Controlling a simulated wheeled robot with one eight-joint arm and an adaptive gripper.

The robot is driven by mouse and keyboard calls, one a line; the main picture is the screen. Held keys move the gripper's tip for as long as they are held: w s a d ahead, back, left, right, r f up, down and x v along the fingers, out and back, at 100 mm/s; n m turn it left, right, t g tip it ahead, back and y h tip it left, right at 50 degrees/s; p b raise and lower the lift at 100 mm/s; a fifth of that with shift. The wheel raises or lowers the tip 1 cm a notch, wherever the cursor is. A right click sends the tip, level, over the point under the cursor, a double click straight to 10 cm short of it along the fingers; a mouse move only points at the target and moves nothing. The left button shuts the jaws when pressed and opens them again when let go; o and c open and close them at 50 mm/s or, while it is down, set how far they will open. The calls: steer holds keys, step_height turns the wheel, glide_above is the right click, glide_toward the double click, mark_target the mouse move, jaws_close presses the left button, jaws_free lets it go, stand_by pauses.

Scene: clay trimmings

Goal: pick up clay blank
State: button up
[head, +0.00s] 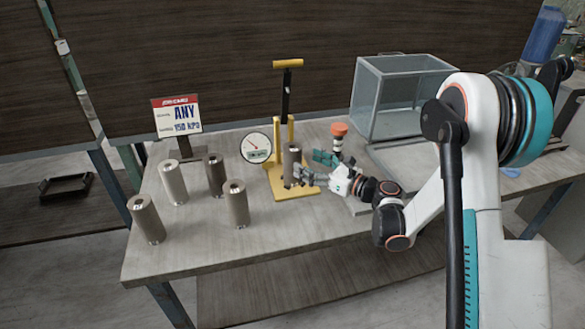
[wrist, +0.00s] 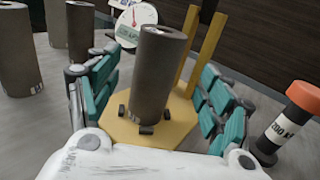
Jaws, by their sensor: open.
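A grey-brown clay blank (head: 291,165) stands upright on the yellow base of a press (head: 282,192). In the wrist view the blank (wrist: 160,75) stands between small dark stops on the yellow plate (wrist: 172,133). My gripper (head: 308,169) reaches in from the right at the press. In the wrist view its teal fingers (wrist: 165,95) are spread on both sides of the blank, with gaps visible. Several other blanks stand on the table to the left: a pale one (head: 173,182), a dark one (head: 214,175), and two brown ones in front (head: 236,204) (head: 146,219).
A round gauge (head: 256,148) stands left of the press. A sign (head: 177,115) reads "ANY 150 kPa". An orange-capped container (head: 339,138) stands behind my gripper, close to its right fingers in the wrist view (wrist: 289,122). A glass-sided box (head: 398,97) is at the back right.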

mark_target(300, 160)
steer(key=b+x, duration=0.2)
steer(key=x, duration=0.3)
steer(key=shift+a, duration=0.35)
steer(key=shift+w+a+r, duration=0.15)
steer(key=shift+w+a, duration=0.25)
steer(key=shift+w, duration=0.05)
steer(key=c, duration=1.6)
steer(key=shift+c, duration=0.2)
